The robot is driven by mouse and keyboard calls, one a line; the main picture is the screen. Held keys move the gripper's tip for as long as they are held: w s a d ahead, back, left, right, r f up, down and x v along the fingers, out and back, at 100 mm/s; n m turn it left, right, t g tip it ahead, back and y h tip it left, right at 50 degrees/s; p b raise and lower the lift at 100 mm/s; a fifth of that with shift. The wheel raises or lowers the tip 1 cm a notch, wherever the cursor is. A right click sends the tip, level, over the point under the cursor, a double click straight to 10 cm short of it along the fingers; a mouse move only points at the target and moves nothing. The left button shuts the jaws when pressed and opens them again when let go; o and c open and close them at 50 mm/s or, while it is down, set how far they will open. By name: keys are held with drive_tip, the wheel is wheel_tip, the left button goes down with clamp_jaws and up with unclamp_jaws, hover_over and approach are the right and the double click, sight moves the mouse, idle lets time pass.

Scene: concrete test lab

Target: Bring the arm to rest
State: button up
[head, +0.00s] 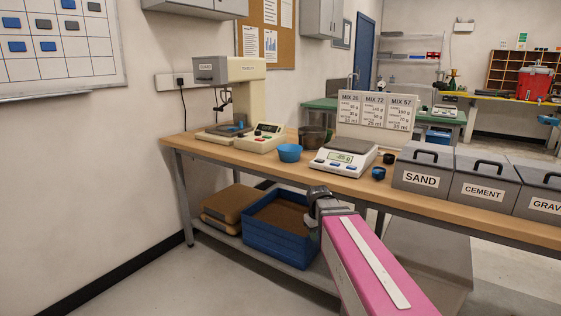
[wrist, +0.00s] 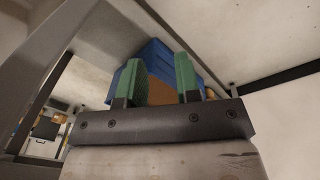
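My pink arm (head: 365,262) reaches up from the bottom of the head view toward the front of the workbench (head: 225,158). My gripper (head: 318,192) is at its far end, dark and small there, in front of the blue crate and below the bench top in the picture. In the wrist view my gripper (wrist: 159,62) shows two green fingers standing apart with nothing held between them. The blue crate (wrist: 153,55) shows beyond the fingers in that view.
The bench carries a tester (head: 245,72), a blue bowl (head: 289,152), a scale (head: 344,158), and grey bins labelled SAND (head: 421,180), CEMENT (head: 483,191) and GRAVEL (head: 540,203). A blue crate (head: 278,250) stands on the lower shelf. Floor at left (head: 150,285) is clear.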

drive_tip(key=s+d+f+m, duration=0.4)
drive_tip(key=s+f, duration=0.6)
drive_tip(key=shift+s+d+f+g+y, duration=0.15)
drive_tip(key=shift+d+f+g+y, duration=0.15)
drive_tip(key=shift+f, duration=0.05)
